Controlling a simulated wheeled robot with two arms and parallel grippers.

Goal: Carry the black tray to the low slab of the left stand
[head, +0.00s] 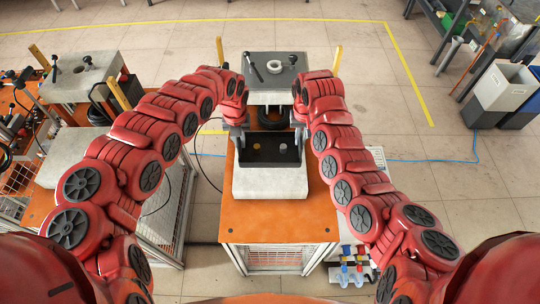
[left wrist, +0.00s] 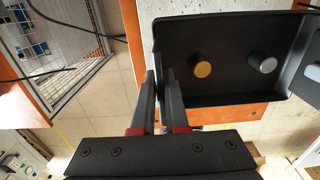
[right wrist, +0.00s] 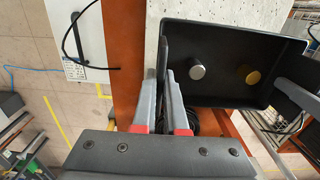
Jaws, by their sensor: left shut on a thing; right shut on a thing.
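The black tray (head: 270,161) is between my two grippers, over the low concrete slab (head: 270,184) of the middle stand. It looks level; whether it touches the slab is unclear. A gold cylinder (left wrist: 202,69) and a grey cylinder (left wrist: 267,64) stand inside it. My left gripper (left wrist: 160,88) is shut on the tray's left wall. My right gripper (right wrist: 160,86) is shut on its right wall. Both grippers are small in the head view. The left stand's low slab (head: 70,155) is at the far left, partly hidden by my left arm.
The middle stand's upper slab (head: 275,72) is behind the tray, with a white ring and black handles. The left stand's upper slab (head: 84,78) carries black clamps. A gap of floor separates the stands. Bins (head: 500,88) stand at the right; cables hang between the stands.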

